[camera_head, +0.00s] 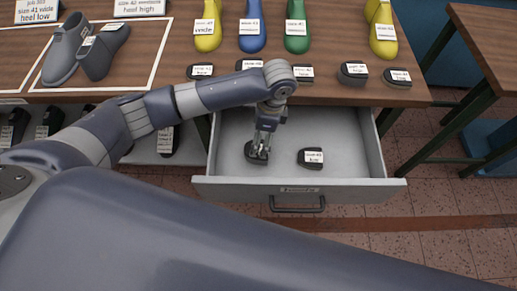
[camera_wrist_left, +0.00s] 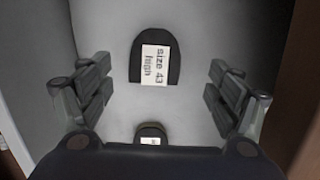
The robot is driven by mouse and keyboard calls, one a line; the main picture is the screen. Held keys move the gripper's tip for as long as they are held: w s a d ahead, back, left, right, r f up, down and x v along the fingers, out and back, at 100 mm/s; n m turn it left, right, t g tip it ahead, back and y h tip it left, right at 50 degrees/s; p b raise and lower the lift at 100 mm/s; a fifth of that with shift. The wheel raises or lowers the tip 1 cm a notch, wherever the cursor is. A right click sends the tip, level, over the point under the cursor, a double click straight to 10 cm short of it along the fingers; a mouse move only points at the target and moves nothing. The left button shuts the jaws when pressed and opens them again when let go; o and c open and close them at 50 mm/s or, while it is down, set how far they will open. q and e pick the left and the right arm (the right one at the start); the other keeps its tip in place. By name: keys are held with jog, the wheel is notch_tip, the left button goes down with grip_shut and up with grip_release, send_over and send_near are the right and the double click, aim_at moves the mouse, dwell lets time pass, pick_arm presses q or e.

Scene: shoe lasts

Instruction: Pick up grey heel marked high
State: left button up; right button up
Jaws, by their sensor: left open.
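A dark grey heel with a white label reading "size 43 high" (camera_wrist_left: 155,55) lies on the drawer floor in the left wrist view, between and beyond my open fingers. My left gripper (camera_wrist_left: 158,92) is open, one finger on each side, with no visible contact. In the head view my left gripper (camera_head: 260,148) points down into the open drawer, right over a dark heel (camera_head: 252,158) that it partly covers. A second dark labelled heel (camera_head: 312,165) lies to its right in the drawer. A small dark labelled piece (camera_wrist_left: 150,130) shows at the bottom of the wrist view.
The drawer (camera_head: 350,187) is pulled out under a wooden table (camera_head: 180,45); its walls surround the gripper. Several labelled heels lie along the table edge, with yellow (camera_head: 207,30), blue (camera_head: 252,32) and green (camera_head: 297,32) lasts behind. Grey shoe parts (camera_head: 63,55) stand at left.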

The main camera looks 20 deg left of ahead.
aim_at(248, 146)
pick_arm(q)
notch_tip(248, 146, down, 2)
jog(key=shift+s+a+f, duration=0.1)
jog(key=shift+a, duration=0.05)
jog(key=shift+f, duration=0.2)
jog(key=f, duration=0.4)
jog(key=shift+s+a+f+p, duration=0.15)
jog(key=shift+s+a+p, duration=0.2)
jog(key=shift+s+p, duration=0.05)
jog(key=shift+f, duration=0.35)
jog(key=shift+c, duration=0.5)
jog(key=c, duration=1.1)
pick_arm(e)
jog(key=shift+s+d+r, duration=0.2)
jog(key=shift+s+r, duration=0.15)
jog(key=shift+s, duration=0.35)
